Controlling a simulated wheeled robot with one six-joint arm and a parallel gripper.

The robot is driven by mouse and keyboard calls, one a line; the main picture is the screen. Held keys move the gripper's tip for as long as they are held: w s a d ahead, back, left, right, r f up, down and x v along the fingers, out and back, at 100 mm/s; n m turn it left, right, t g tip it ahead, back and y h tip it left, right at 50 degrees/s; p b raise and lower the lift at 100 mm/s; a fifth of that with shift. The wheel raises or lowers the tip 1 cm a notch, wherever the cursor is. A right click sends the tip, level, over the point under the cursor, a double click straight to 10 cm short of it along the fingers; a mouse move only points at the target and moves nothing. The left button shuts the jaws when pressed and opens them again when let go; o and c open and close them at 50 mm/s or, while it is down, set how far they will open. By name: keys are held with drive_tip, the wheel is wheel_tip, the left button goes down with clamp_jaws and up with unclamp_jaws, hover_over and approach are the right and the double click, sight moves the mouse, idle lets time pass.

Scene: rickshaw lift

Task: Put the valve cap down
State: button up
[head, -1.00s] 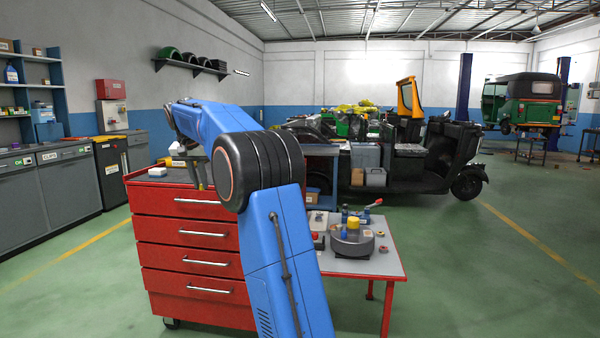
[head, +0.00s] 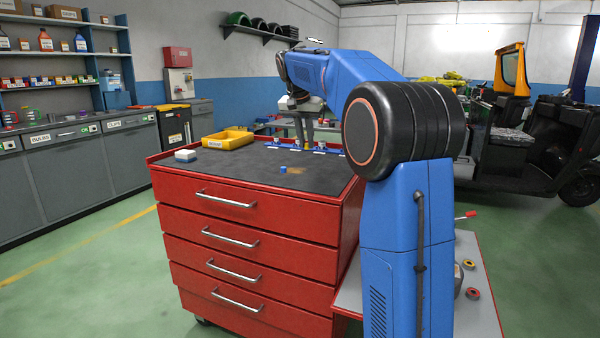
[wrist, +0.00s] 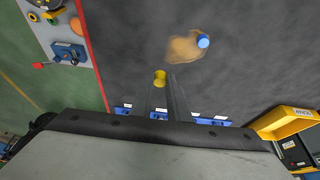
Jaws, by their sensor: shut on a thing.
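A small yellow valve cap (wrist: 160,77) shows between the fingertips of my gripper (wrist: 160,82) in the wrist view. The gripper is shut on it, above the dark mat (wrist: 240,70) that tops the red drawer cabinet. In the head view my gripper (head: 303,140) is over the far part of the mat (head: 240,172), and the cap is not clear there. Whether the cap touches the mat cannot be told.
A small blue piece (head: 283,169) lies beside a brown stain (head: 296,170) on the mat. Several labelled blue holders (wrist: 212,120) line one edge. The mat's near middle is clear.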

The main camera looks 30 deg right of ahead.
drive_tip(key=s+r, duration=0.2)
drive_tip(key=s, duration=0.2)
approach(312, 176)
drive_tip(key=shift+x, duration=3)
drive_tip(key=shift+w+d, duration=0.15)
drive_tip(key=shift+w, duration=0.05)
drive_tip(key=o, duration=0.9)
drive_tip(key=shift+c, duration=0.2)
drive_tip(key=v, duration=1.2)
drive_tip(key=shift+r, duration=0.2)
